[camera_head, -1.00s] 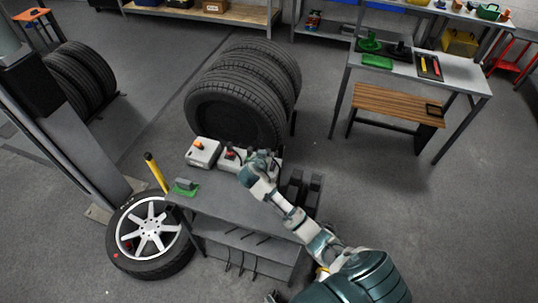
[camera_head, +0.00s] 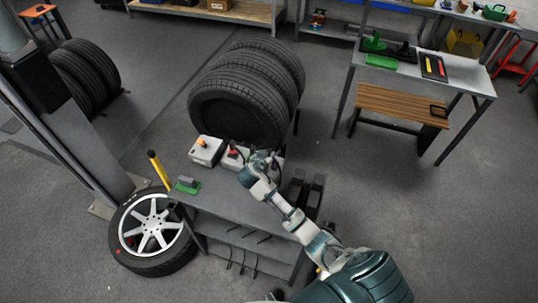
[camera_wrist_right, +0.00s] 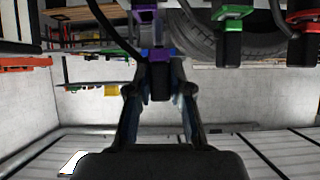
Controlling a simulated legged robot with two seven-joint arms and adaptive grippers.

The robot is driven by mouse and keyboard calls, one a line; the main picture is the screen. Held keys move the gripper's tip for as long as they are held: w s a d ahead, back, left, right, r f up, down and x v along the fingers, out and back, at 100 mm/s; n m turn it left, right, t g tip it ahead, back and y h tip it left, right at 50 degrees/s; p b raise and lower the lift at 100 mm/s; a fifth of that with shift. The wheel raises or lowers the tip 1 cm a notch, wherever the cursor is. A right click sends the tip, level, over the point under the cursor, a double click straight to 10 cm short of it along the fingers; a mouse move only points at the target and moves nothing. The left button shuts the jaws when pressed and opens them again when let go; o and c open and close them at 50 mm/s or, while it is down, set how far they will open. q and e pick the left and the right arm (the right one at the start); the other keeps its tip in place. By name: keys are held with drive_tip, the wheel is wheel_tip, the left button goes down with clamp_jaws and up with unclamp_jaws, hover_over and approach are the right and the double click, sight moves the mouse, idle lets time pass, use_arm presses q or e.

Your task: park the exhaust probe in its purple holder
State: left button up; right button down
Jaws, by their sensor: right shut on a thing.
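My right gripper (camera_wrist_right: 160,98) is shut on a black block-like probe (camera_wrist_right: 159,82) with a purple collar, held between the two fingers in the right wrist view. A purple holder-like piece (camera_wrist_right: 145,16) shows just above it at the top edge; I cannot tell whether the probe touches it. In the head view my right gripper (camera_head: 262,160) is at the far right end of the grey bench (camera_head: 225,210), and it hides the probe and holder there. My left gripper is not in view.
A green fitting (camera_wrist_right: 233,12) and a red one (camera_wrist_right: 304,15), each with a black part below, hang right of the purple piece. A black cable (camera_wrist_right: 113,32) runs at left. White boxes (camera_head: 206,151) and a green-based block (camera_head: 187,185) sit on the bench. Tires (camera_head: 240,105) stand behind.

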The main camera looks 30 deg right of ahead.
drive_tip(key=shift+d+f, duration=0.2)
drive_tip(key=shift+d, duration=0.25)
drive_tip(key=shift+d+f, duration=0.2)
drive_tip(key=shift+d, duration=0.15)
drive_tip(key=shift+a, duration=1.3)
drive_tip(key=shift+d+f, duration=0.15)
drive_tip(key=shift+d, duration=0.35)
drive_tip(key=shift+d+f, duration=0.1)
drive_tip(key=shift+d, duration=0.15)
drive_tip(key=shift+d+f, duration=0.1)
drive_tip(key=shift+f, duration=0.05)
drive_tip(key=shift+s, duration=0.15)
drive_tip(key=shift+s+r, duration=0.1)
drive_tip(key=shift+r, duration=0.1)
drive_tip(key=shift+s+d+p, duration=0.1)
drive_tip(key=shift+d+p, duration=0.2)
drive_tip(key=shift+d+f, duration=0.1)
drive_tip(key=shift+d, duration=0.3)
drive_tip(key=shift+f, duration=0.1)
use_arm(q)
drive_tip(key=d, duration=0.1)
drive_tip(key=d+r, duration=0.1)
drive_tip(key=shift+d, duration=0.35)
use_arm(e)
drive_tip(key=shift+a, duration=0.1)
